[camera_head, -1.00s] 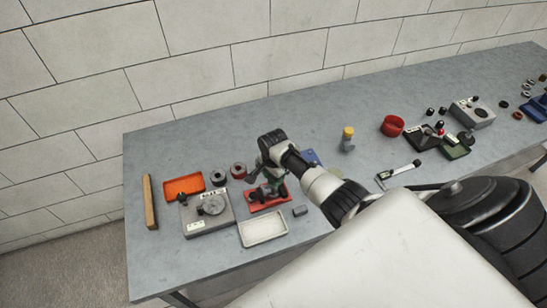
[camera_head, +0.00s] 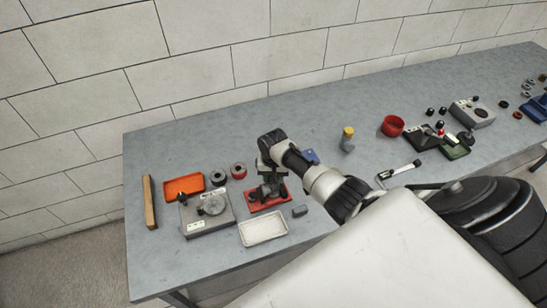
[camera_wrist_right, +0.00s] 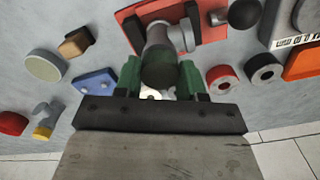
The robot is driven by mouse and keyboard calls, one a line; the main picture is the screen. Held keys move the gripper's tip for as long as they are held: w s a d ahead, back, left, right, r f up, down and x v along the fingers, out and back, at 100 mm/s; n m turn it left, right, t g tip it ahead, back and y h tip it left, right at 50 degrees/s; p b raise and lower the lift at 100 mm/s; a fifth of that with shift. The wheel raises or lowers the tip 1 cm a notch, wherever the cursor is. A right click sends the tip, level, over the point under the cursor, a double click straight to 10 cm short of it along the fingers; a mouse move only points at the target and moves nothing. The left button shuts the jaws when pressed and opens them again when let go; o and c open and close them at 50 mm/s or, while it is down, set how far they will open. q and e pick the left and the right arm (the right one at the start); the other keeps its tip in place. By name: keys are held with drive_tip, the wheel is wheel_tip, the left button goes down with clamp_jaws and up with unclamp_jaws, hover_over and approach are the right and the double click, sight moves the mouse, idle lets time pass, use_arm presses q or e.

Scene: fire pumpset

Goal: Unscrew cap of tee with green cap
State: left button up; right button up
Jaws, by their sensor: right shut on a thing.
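My right gripper (camera_head: 269,172) is over the red fixture (camera_head: 258,204) at the left part of the table. In the right wrist view, its green fingers (camera_wrist_right: 161,76) stand on both sides of a dark greenish cap (camera_wrist_right: 160,74) and are shut on it. The cap is on the end of a grey metal tee (camera_wrist_right: 158,36), which sits upright in the red fixture (camera_wrist_right: 206,38). In the head view my gripper and wrist largely hide the tee and cap. My left gripper is not in view.
A yellow-capped fitting (camera_head: 348,138) and a red bowl (camera_head: 392,126) stand farther right. The table's back middle is clear.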

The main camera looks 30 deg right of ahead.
drive_tip(key=shift+n, duration=0.3)
drive_tip(key=n, duration=0.4)
drive_tip(key=shift+n, duration=0.3)
drive_tip(key=shift+n, duration=2.2)
drive_tip(key=n, duration=0.4)
drive_tip(key=shift+n, duration=0.3)
